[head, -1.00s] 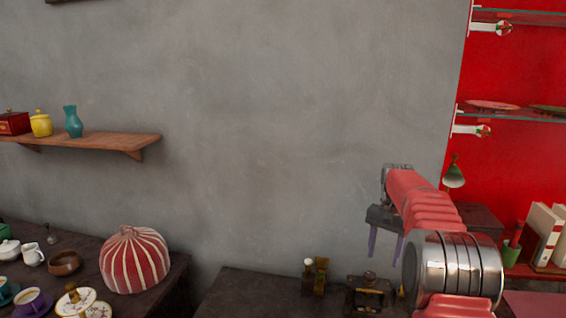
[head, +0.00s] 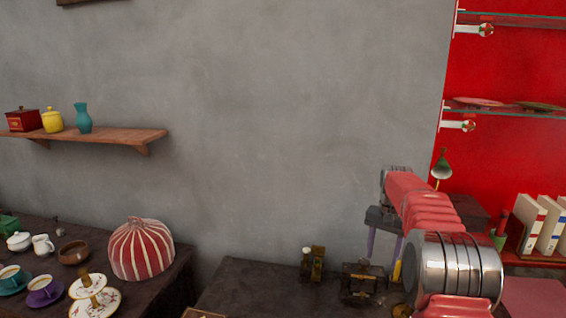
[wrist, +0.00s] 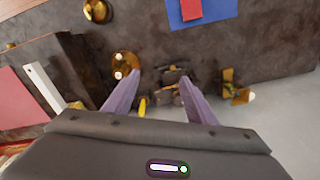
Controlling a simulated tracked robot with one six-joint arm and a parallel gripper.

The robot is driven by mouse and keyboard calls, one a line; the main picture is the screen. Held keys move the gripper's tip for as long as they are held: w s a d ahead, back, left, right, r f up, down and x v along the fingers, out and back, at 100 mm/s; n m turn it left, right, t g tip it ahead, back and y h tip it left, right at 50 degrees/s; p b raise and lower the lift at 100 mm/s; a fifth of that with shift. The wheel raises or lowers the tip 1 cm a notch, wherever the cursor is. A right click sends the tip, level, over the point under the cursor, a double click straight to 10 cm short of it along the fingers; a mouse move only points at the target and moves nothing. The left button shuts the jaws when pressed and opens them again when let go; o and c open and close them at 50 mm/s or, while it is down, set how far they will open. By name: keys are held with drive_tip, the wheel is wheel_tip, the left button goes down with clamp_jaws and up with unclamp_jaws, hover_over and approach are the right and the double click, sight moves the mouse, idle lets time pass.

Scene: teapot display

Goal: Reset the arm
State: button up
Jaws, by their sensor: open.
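My gripper (head: 384,246) is at the right of the head view, at the end of my red arm, with its purple fingers pointing down. In the wrist view its two purple fingers (wrist: 160,98) are spread apart with nothing between them in their grip. Beyond the fingers, a dark small chest-like object (wrist: 172,75) stands on the dark table; it also shows in the head view (head: 362,281). The gripper appears above the table and apart from the objects there.
A dark table (head: 250,285) runs along the grey wall. A brass object (head: 312,265) stands on it. At left are a red striped cozy (head: 141,250), cups and a tiered plate stand (head: 95,300). A wooden shelf (head: 110,136) and glass shelves (head: 510,110) jut from the walls. Books (head: 540,225) stand at right.

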drive_tip(key=s+a+r+n+t, duration=0.1)
drive_tip(key=s+a, duration=0.4)
drive_tip(key=s, duration=0.8)
drive_tip(key=s+a+r+n+t, duration=0.2)
drive_tip(key=s+a+r+n, duration=0.1)
drive_tip(key=s, duration=1.1)
drive_tip(key=s+a+r+n+t, duration=0.2)
drive_tip(key=s+a+r, duration=0.3)
drive_tip(key=s, duration=0.9)
drive_tip(key=shift+s+a+r+n, duration=0.15)
drive_tip(key=shift+s+a+n, duration=0.15)
drive_tip(key=shift+a, duration=0.55)
idle(3.0)
